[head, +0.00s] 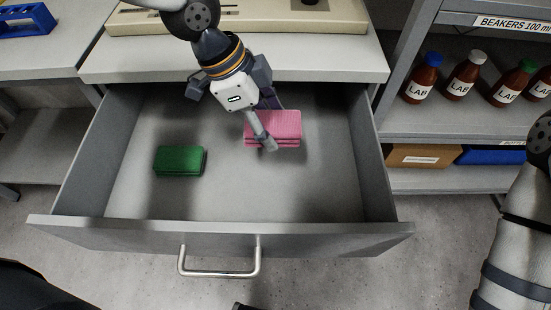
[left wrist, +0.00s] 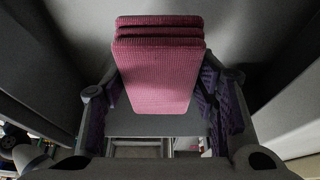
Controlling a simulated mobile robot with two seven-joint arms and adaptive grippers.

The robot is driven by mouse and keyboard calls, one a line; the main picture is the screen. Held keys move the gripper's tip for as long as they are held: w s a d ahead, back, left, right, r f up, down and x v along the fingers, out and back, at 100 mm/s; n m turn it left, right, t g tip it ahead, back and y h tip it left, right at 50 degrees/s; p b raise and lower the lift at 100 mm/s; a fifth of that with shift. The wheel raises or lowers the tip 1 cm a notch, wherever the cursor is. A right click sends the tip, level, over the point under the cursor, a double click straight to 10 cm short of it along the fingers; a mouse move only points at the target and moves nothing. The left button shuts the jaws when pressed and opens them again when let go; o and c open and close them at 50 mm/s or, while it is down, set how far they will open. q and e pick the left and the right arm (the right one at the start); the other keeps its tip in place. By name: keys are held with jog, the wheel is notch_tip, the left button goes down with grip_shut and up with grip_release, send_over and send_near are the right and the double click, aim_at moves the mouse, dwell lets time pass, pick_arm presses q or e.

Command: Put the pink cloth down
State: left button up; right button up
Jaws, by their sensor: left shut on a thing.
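The pink cloth (head: 284,124) is a folded, ribbed stack inside the open drawer (head: 325,188), right of the drawer's middle. My left gripper (head: 268,124) reaches down into the drawer and is shut on the cloth. In the left wrist view the cloth (left wrist: 158,75) sits between the two purple-padded fingers (left wrist: 160,108). I cannot tell whether the cloth touches the drawer floor. My right gripper is not in view; only part of my right arm shows at the right edge.
A folded green cloth (head: 180,160) lies in the drawer's left part. The drawer's front wall with its handle (head: 219,272) is nearest me. The counter (head: 350,62) overhangs the drawer's back. Shelves with brown bottles (head: 463,76) stand at the right. The drawer floor between the cloths is clear.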

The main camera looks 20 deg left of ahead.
aim_at(244, 120)
pick_arm(q)
notch_tip(244, 120, down, 10)
jog(key=shift+r+b, duration=0.25)
jog(key=shift+b, duration=0.25)
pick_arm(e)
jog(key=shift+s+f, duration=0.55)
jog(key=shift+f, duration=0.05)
pick_arm(q)
jog(key=shift+f, duration=0.1)
jog(key=shift+f, duration=0.4)
jog(key=o, duration=1)
jog(key=shift+o, duration=0.2)
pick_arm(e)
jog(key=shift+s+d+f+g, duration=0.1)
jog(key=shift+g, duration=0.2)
pick_arm(q)
jog(key=shift+d+r, duration=0.1)
jog(key=shift+r, duration=0.05)
jog(key=p+v, duration=0.1)
jog(key=v, duration=1.1)
jog(key=shift+w+r+p, duration=0.1)
jog(key=shift+r+p, duration=0.1)
jog(key=shift+p, duration=0.1)
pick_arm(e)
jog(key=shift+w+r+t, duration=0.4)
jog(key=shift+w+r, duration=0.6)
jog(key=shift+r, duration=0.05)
